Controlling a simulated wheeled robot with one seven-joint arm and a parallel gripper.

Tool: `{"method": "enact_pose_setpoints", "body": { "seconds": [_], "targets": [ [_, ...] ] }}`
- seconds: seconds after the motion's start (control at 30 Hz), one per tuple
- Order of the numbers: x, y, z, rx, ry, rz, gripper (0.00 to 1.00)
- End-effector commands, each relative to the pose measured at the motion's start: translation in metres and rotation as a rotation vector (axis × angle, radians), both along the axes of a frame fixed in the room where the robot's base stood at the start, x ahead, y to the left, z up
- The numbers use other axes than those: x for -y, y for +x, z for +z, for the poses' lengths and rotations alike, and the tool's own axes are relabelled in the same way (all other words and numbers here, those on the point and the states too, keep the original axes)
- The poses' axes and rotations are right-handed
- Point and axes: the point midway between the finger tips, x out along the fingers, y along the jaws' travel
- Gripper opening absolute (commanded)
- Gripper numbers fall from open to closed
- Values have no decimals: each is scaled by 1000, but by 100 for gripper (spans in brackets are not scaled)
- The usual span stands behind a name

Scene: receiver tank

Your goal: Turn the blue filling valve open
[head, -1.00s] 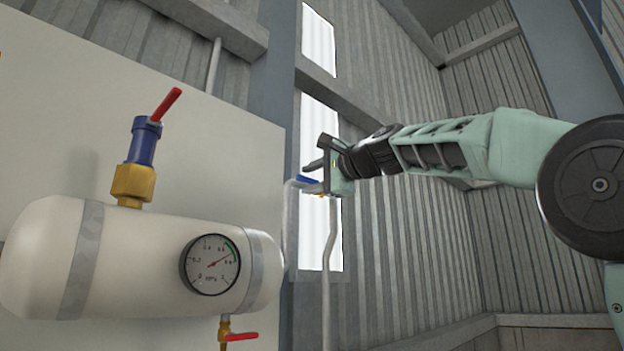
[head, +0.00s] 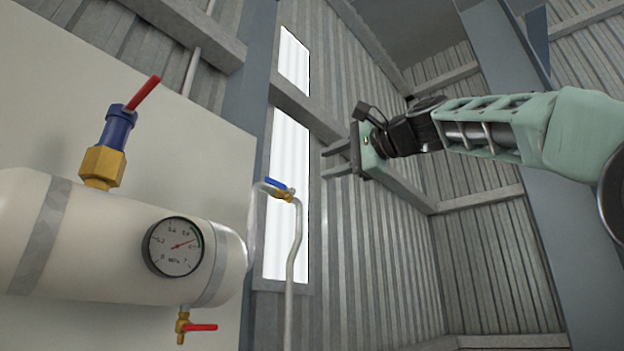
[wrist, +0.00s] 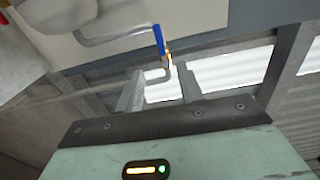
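The blue filling valve has a blue lever handle (head: 275,184) on a small brass body (head: 285,196), set in a thin grey pipe to the right of the tank. In the head view the lever looks roughly in line with the short pipe stretch there. My gripper (head: 325,162) is to the right of the valve, apart from it, fingers pointing left. It is open and empty. In the wrist view the blue lever (wrist: 159,40) shows beyond the gap between the fingertips (wrist: 160,80), with a bit of brass beside it.
A white tank (head: 90,245) with a pressure gauge (head: 174,246) is at the left. A red-handled blue and brass fitting (head: 113,130) stands on top; a red-handled drain valve (head: 195,328) hangs below. A bright window strip (head: 288,150) is behind the pipe.

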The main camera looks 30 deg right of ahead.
Motion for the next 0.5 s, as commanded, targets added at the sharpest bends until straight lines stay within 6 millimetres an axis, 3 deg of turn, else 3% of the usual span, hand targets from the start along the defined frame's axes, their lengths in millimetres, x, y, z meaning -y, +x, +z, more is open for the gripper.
{"method": "enact_pose_setpoints", "body": {
  "seconds": [0.2,0.5],
  "targets": [
    [6,-18,-1,0,1,1,37],
    [6,-20,0,-1,1,1,37]
  ]
}}
